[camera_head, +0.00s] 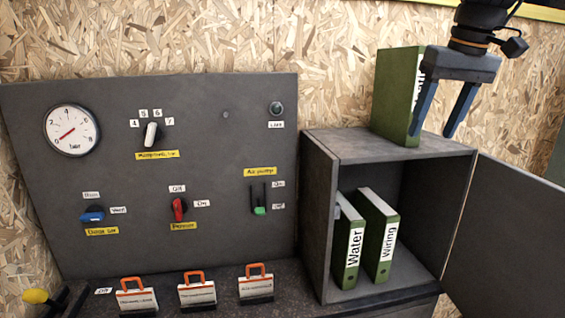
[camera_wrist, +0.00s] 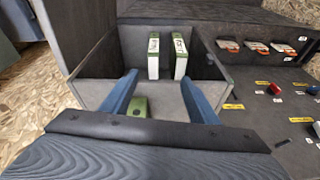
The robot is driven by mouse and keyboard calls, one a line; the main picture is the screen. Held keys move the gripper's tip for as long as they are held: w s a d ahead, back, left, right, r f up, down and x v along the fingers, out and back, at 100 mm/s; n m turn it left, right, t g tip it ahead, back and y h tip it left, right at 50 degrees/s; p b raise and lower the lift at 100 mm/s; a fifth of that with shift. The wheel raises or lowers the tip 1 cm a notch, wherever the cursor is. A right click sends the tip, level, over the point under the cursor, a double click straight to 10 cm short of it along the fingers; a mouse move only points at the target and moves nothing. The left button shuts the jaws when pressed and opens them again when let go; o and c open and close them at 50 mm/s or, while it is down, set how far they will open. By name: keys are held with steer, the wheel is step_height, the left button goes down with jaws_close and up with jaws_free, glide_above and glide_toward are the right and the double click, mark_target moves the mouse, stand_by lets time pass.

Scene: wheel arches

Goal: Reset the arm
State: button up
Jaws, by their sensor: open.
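My gripper (camera_head: 433,134) is open and empty in the upper right of the head view, over the right part of the grey cabinet top. Its two blue fingers point downward, and the left one overlaps the edge of a green binder (camera_head: 393,95). That binder stands upright on the cabinet (camera_head: 318,215); I cannot tell whether the finger touches it. In the wrist view the open fingers (camera_wrist: 160,80) spread over the cabinet, with a small green part of a binder (camera_wrist: 139,107) low between them. My gripper's body hides the rest there.
The cabinet door (camera_head: 505,235) stands open to the right. Inside are two green binders, Water (camera_head: 350,250) and Wiring (camera_head: 385,245). A grey control panel (camera_head: 225,150) with a gauge (camera_head: 72,130) and switches stands left, with several orange-handled tags (camera_head: 197,293) below it.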

steer(key=s+a+f+g, duration=0.1)
steer(key=a+f, duration=0.2)
steer(key=f, duration=0.6)
steer(key=s+a+f, duration=0.2)
steer(key=a+f, duration=0.1)
steer(key=f, duration=0.5)
steer(key=s+a+f, duration=0.2)
steer(key=s+f, duration=0.4)
steer(key=f, duration=0.2)
steer(key=s+a+f+g, duration=0.1)
steer(key=s+a+f, duration=0.2)
steer(key=s+f, duration=0.2)
step_height(320, 180, down, 4)
steer(key=shift+s+a+r+m+h, duration=0.15)
steer(key=shift+s+a+m+h, duration=0.2)
steer(key=shift+m+h, duration=0.05)
steer(key=shift+c, duration=0.2)
